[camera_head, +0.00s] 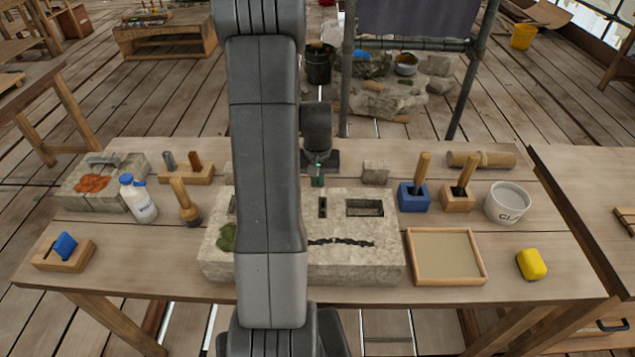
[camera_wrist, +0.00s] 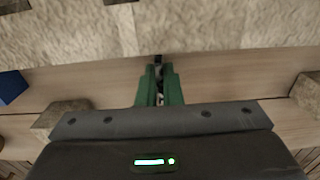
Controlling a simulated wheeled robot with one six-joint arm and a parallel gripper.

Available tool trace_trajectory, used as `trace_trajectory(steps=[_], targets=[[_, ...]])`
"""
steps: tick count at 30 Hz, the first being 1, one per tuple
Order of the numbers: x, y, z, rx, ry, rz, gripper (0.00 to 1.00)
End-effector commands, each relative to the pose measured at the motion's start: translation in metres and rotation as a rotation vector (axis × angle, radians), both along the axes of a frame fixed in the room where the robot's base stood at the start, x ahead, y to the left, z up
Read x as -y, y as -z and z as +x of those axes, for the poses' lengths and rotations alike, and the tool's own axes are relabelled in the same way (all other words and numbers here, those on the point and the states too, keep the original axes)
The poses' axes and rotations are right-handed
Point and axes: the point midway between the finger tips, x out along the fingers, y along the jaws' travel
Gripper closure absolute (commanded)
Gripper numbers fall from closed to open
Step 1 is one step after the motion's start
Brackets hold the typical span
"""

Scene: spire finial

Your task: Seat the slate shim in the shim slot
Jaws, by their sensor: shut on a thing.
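My gripper (camera_head: 317,181) has green fingers and points down, just beyond the far edge of the stone block (camera_head: 300,266). In the wrist view, the fingers (camera_wrist: 158,78) are shut on a small dark piece, the slate shim (camera_wrist: 158,59); only a bit of it shows at the tips. The block's top has a narrow dark slot (camera_head: 323,207), which looks like the shim slot, nearly in line with my gripper and nearer the camera. A wider rectangular pocket (camera_head: 365,208) lies to its right. The shim is apart from the slot. My arm hides the block's left-middle part.
A wooden tray (camera_head: 446,257) lies right of the block. A white bottle (camera_head: 138,198) and a brush (camera_head: 185,203) stand left. Bare tabletop separates the gripper from the small stone.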

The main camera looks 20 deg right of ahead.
Motion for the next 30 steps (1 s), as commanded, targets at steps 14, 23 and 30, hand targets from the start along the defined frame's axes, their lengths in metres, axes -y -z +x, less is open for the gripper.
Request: trace_trajectory(steps=[14,23,30], targets=[[0.0,0.003,0.0,0.001,0.0,0.0,0.73],[0.0,0.002,0.0,0.001,0.0,0.0,0.72],[0.0,-0.022,0.002,0.007,0.0,-0.002,0.72]])
